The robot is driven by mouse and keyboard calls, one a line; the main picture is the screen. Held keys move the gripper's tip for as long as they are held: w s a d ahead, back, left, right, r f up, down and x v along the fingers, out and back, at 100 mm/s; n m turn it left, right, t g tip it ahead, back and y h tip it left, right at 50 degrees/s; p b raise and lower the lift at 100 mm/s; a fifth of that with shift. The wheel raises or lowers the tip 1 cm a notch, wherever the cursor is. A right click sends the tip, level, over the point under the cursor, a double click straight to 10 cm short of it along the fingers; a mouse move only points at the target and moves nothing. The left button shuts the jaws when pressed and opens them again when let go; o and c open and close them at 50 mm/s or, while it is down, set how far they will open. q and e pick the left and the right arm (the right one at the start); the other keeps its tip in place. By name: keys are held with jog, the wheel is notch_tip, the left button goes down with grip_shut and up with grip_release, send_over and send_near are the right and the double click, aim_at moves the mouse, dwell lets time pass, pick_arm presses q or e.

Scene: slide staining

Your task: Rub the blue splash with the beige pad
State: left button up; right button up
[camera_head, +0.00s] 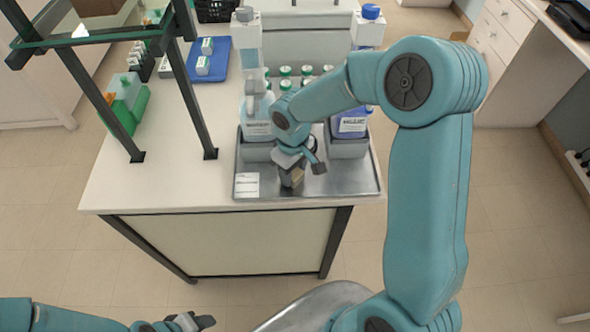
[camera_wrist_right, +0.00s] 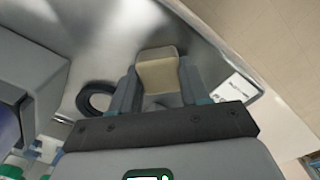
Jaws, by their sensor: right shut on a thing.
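My right gripper (camera_head: 293,172) is low over the front part of the metal tray (camera_head: 340,186). In the right wrist view its fingers (camera_wrist_right: 160,88) are shut on the beige pad (camera_wrist_right: 159,72), which sits between them. I cannot tell whether the pad touches the tray surface. The blue splash does not show in either view; the gripper and pad may hide it. My left gripper (camera_head: 190,322) is at the bottom left, low in front of the bench and away from the tray. Whether its jaws are open is unclear.
Two bottles, one pale blue (camera_head: 257,125) and one dark blue (camera_head: 352,124), stand in grey holders at the tray's back, with green-capped vials between. A white card (camera_head: 246,185) lies at the tray's left. A black ring (camera_wrist_right: 95,98) lies near the pad. A glass-topped frame (camera_head: 95,38) stands left.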

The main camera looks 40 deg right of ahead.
jog(key=shift+r, duration=0.4)
jog(key=shift+r+p, duration=0.4)
jog(key=shift+r, duration=0.3)
jog(key=shift+s+d+r+p, duration=0.15)
jog(key=shift+r+p, duration=0.25)
jog(key=shift+r, duration=0.15)
notch_tip(320, 180, up, 2)
jog(key=shift+r+p, duration=0.1)
jog(key=shift+p, duration=0.7)
jog(key=shift+r+p, duration=0.55)
jog(key=shift+r, duration=0.25)
jog(key=shift+r+p, duration=0.3)
jog(key=shift+r, duration=0.2)
